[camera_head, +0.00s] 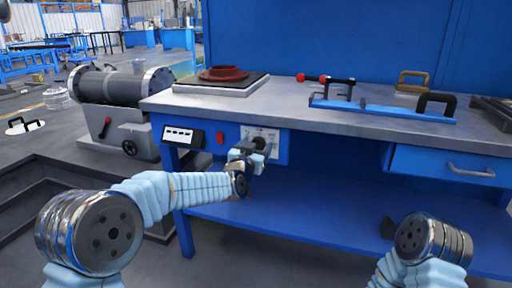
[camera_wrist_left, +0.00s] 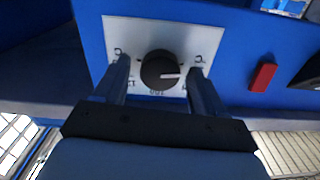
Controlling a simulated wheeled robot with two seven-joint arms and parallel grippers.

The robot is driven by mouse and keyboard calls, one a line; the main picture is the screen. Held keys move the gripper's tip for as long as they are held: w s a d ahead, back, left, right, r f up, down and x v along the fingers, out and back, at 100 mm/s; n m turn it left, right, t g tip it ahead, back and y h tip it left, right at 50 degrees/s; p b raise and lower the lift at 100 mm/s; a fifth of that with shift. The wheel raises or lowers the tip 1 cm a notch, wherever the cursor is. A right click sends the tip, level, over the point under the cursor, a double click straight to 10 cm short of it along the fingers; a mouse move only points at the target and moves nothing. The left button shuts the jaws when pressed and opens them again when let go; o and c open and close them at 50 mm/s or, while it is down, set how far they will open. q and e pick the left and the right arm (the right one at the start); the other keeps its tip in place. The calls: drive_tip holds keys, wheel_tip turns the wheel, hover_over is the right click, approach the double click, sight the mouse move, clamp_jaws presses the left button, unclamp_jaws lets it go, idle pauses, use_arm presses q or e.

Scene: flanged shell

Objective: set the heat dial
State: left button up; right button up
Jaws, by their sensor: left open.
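The heat dial (camera_wrist_left: 160,70) is a round black knob with a white pointer line, on a white marked plate (camera_wrist_left: 150,30) fixed to the blue bench front. In the wrist view the pointer line points to the right. My left gripper (camera_wrist_left: 159,76) is open, with one finger on each side of the dial; I cannot tell whether they touch it. In the head view the left gripper (camera_head: 258,146) is at the dial plate (camera_head: 273,135) and hides part of it. My right arm shows at the lower right, but its gripper cannot be made out.
A red switch (camera_head: 220,137) and a white-faced box (camera_head: 183,136) are left of the dial. The bench top (camera_head: 285,98) above holds a red flanged ring (camera_head: 223,73) on a plate and a blue bar (camera_head: 380,110). A drawer (camera_head: 445,165) is at right.

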use_arm(q)
drive_tip(key=c, duration=1.1)
drive_tip(key=shift+o, duration=0.2)
